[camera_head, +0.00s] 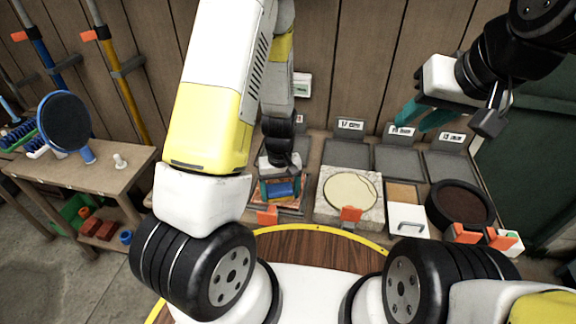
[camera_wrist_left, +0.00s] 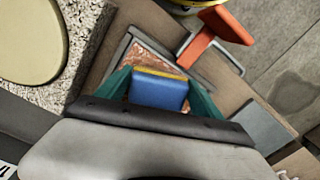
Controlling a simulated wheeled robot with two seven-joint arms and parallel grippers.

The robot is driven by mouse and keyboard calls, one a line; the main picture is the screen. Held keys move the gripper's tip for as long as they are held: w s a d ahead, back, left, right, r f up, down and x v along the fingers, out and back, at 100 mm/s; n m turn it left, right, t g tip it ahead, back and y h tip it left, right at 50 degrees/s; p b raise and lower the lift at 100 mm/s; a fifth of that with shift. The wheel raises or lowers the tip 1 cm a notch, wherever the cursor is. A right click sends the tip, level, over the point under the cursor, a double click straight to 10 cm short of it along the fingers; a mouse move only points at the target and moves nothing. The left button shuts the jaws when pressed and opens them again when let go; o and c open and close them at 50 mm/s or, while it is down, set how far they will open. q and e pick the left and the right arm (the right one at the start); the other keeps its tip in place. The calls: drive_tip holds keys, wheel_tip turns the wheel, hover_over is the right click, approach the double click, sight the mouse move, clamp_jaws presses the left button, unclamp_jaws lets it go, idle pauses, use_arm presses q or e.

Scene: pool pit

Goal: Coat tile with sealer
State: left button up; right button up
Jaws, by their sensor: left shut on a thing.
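My left gripper (camera_head: 280,186) reaches down at the middle of the bench. Its teal fingers (camera_wrist_left: 160,92) are shut on a blue block with a yellow edge (camera_wrist_left: 158,92), perhaps an applicator pad; the block also shows in the head view (camera_head: 281,190). Below it is a mottled reddish tile (camera_wrist_left: 150,58) in a grey tray (camera_wrist_left: 119,47), partly hidden by the block and fingers. I cannot tell whether the block touches the tile. My right gripper (camera_head: 424,115) hangs above the back right trays, its teal fingers apart and nothing visible between them. No container is clearly identifiable as sealer.
A speckled slab with a pale round disc (camera_head: 350,188) lies right of the tile. Further right are a white-handled item (camera_head: 407,216) and a black round tub (camera_head: 460,204) of brown material. Grey trays with cards (camera_head: 347,153) line the back. Orange-handled items (camera_head: 350,214) edge the front.

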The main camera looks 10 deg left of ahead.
use_arm(q)
drive_tip(key=shift+s+f, duration=0.1)
drive_tip(key=shift+s, duration=1.35)
drive_tip(key=shift+o, duration=0.3)
drive_tip(key=shift+s+d, duration=0.15)
drive_tip(key=shift+d, duration=1)
drive_tip(key=shift+o, duration=0.6)
drive_tip(key=shift+w+d+r, duration=0.15)
drive_tip(key=shift+w, duration=1.35)
drive_tip(key=shift+w+d+r, duration=0.15)
drive_tip(key=shift+w+r, duration=0.05)
drive_tip(key=shift+w, duration=1.3)
drive_tip(key=shift+w+d+r, duration=0.15)
drive_tip(key=shift+w, duration=1.35)
drive_tip(key=shift+w+d, duration=0.2)
drive_tip(key=shift+w, duration=0.65)
drive_tip(key=shift+c, duration=0.6)
drive_tip(key=shift+w+a, duration=0.3)
drive_tip(key=shift+w, duration=0.25)
drive_tip(key=shift+w+f, duration=0.2)
drive_tip(key=shift+w, duration=1.4)
drive_tip(key=shift+a, duration=0.1)
wheel_tip(320, 180, up, 6)
drive_tip(key=shift+r, duration=0.1)
